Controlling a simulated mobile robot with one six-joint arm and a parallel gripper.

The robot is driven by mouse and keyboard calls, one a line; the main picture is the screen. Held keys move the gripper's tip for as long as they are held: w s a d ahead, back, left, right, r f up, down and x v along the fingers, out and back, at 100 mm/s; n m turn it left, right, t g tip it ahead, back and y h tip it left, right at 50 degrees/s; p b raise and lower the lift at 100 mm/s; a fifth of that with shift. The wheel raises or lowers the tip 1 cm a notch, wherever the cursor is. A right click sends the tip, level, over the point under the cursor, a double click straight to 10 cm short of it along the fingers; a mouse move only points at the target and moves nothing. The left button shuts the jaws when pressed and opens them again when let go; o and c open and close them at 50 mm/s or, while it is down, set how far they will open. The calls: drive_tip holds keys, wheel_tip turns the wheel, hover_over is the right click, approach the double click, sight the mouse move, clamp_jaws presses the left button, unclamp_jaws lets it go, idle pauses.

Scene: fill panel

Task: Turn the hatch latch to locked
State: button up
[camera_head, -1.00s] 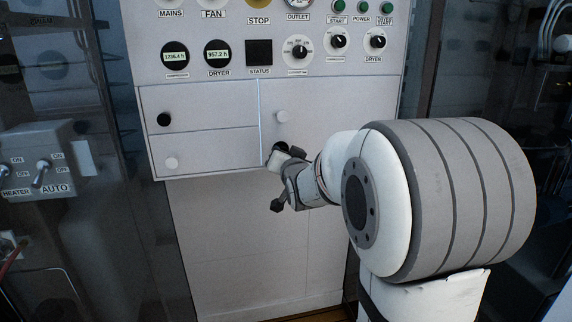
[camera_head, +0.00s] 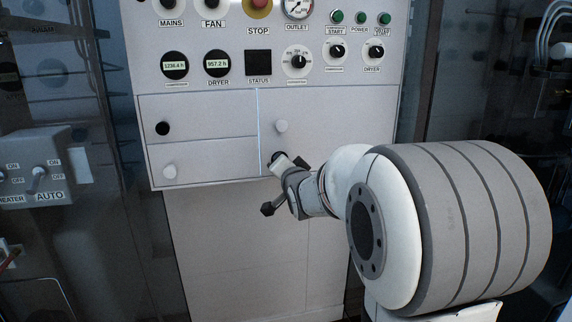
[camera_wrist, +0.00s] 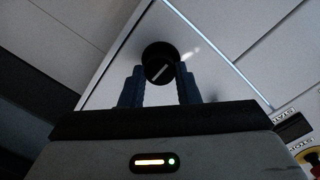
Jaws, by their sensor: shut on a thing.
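The hatch latch is a round black knob (camera_wrist: 158,54) with a white pointer line, seen close up in the wrist view. The line lies at a slant in that picture. My gripper (camera_wrist: 159,85) has one finger on each side of the knob and is shut on it. In the head view my gripper (camera_head: 281,164) is at the lower left corner of the right-hand hatch door (camera_head: 340,120). There it hides most of the latch.
Dials, gauges and a red stop button (camera_head: 259,4) line the panel above. A switch box (camera_head: 38,178) stands at left.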

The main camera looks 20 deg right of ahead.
drive_tip(key=shift+r, duration=0.25)
drive_tip(key=o, duration=1)
drive_tip(key=shift+f, duration=0.15)
drive_tip(key=shift+s, duration=0.1)
drive_tip(key=s, duration=0.7)
drive_tip(key=shift+s+a+r, duration=0.3)
drive_tip(key=shift+s, duration=0.1)
drive_tip(key=s+a+n+g+p, duration=0.2)
drive_tip(key=s+g+p, duration=0.3)
drive_tip(key=s, duration=0.3)
drive_tip(key=s+a+f+n+g+p, duration=0.1)
drive_tip(key=s+n+g+p, duration=0.3)
drive_tip(key=s, duration=0.4)
drive_tip(key=s+a+n+g+y+p, duration=0.1)
drive_tip(key=s+a+n+g+p, duration=0.3)
drive_tip(key=s+p, duration=0.3)
drive_tip(key=shift+s+f+g, duration=0.2)
drive_tip(key=shift+s+g, duration=0.2)
drive_tip(key=shift+s, duration=0.15)
drive_tip(key=shift+s+f+g, duration=0.2)
drive_tip(key=shift+s+g, duration=0.2)
drive_tip(key=shift+s, duration=0.15)
